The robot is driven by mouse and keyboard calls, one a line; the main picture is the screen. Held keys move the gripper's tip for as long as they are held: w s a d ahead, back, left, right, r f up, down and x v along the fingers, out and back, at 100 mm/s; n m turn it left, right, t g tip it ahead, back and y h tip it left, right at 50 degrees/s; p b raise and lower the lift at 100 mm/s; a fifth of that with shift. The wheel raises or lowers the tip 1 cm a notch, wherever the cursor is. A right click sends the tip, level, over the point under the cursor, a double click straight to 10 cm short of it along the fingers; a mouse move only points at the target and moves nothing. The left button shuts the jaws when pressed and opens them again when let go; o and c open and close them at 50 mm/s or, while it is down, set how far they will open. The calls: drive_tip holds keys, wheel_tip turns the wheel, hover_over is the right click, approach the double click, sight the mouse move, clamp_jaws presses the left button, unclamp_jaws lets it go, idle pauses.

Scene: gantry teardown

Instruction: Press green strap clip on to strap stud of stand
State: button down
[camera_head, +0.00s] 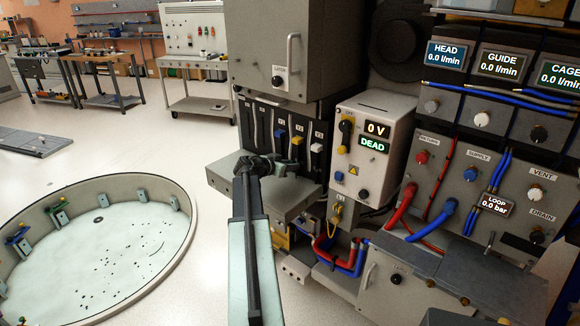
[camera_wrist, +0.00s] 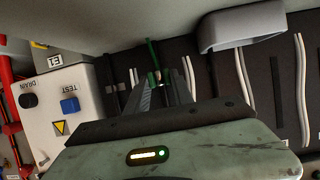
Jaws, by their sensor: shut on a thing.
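My gripper (camera_wrist: 158,82) points away from the wrist camera, its two dark fingers close together. A thin green strap (camera_wrist: 152,55) rises from between the fingertips, and the jaws are shut on its clip, which is mostly hidden by them. A small reddish-brown spot shows at the fingertips. In the head view my gripper (camera_head: 262,164) is in front of the dark slotted face of the grey stand (camera_head: 268,65). The green clip cannot be made out there. I cannot pick out the strap stud, or tell whether the clip touches it.
White straps (camera_wrist: 245,75) hang on the dark panel beside the fingers. A grey handle-like bracket (camera_wrist: 242,27) juts out nearby. A white control box (camera_head: 368,150) reading 0 V and DEAD stands to the right. A round pit (camera_head: 192,215) lies at left, with open floor behind it.

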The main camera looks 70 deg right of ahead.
drive_tip(key=shift+s+d, duration=0.1)
drive_tip(key=shift+d, duration=0.2)
drive_tip(key=shift+s+d, duration=0.15)
drive_tip(key=shift+d, duration=0.15)
drive_tip(key=shift+s+d, duration=0.1)
drive_tip(key=shift+d, duration=0.05)
drive_tip(key=shift+d, duration=0.25)
drive_tip(key=c, duration=1)
unclamp_jaws()
drive_tip(key=shift+s+d, duration=0.1)
drive_tip(key=shift+c, duration=0.2)
drive_tip(key=f+p+v, duration=0.1)
drive_tip(key=p+v, duration=0.2)
drive_tip(key=v, duration=0.8)
drive_tip(key=shift+a+f, duration=0.15)
drive_tip(key=shift+a, duration=0.35)
